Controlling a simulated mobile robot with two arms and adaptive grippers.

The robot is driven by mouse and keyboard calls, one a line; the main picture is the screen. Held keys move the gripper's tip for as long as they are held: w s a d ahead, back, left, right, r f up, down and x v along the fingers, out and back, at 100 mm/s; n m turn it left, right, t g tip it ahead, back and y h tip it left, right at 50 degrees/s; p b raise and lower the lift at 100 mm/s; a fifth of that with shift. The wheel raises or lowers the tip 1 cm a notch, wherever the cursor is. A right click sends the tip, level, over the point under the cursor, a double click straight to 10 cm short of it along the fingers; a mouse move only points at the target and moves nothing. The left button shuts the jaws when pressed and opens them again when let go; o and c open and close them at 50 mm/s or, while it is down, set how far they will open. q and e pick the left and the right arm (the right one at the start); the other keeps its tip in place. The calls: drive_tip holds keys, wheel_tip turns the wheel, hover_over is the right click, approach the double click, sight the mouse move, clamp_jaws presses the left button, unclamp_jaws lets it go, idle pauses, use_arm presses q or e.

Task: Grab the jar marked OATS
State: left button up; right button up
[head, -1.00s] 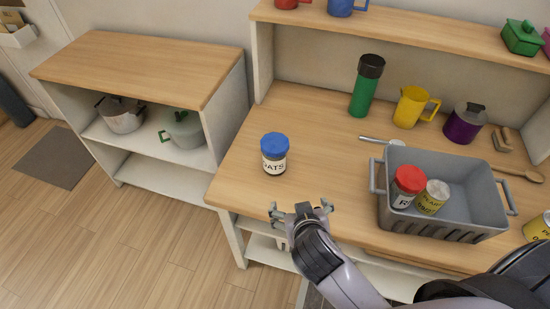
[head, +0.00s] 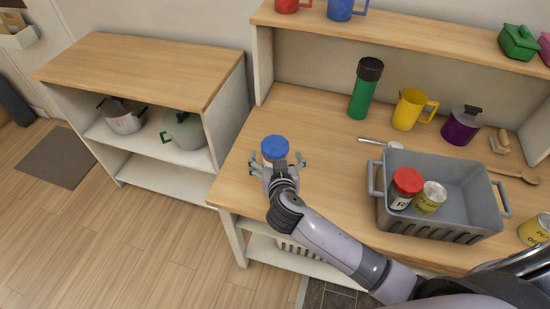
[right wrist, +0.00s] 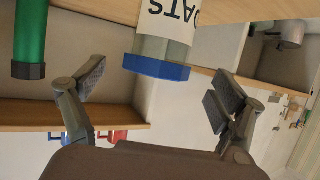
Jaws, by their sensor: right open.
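The OATS jar (head: 274,147), with a blue lid and white label, stands upright on the wooden counter near its left end. In the right wrist view the jar (right wrist: 164,45) appears upside down, its label partly readable, ahead of the gap between the fingers. My right gripper (head: 278,163) is open, its fingers spread to either side of the jar in the head view, covering its lower part. In the right wrist view the open gripper (right wrist: 155,90) is empty, and neither finger visibly touches the jar. My left gripper is not in view.
A grey crate (head: 440,228) holding a red-lidded jar (head: 405,186) and a can (head: 431,197) stands to the right. A green flask (head: 364,92), yellow mug (head: 410,110) and purple pot (head: 461,127) stand behind. The counter around the jar is clear.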

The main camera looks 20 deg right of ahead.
sight(276, 151)
drive_tip(key=x, duration=0.1)
drive_tip(key=p+x, duration=0.1)
drive_tip(key=x, duration=0.2)
drive_tip(key=shift+w+d+r+p, duration=0.2)
drive_tip(key=shift+w+p, duration=0.1)
drive_tip(key=shift+w, duration=0.1)
drive_tip(key=shift+w+d+f, duration=0.1)
drive_tip(key=shift+w+f, duration=0.15)
drive_tip(key=shift+w, duration=0.1)
drive_tip(key=shift+c, duration=0.6)
drive_tip(key=shift+r, duration=0.1)
drive_tip(key=c, duration=1.8)
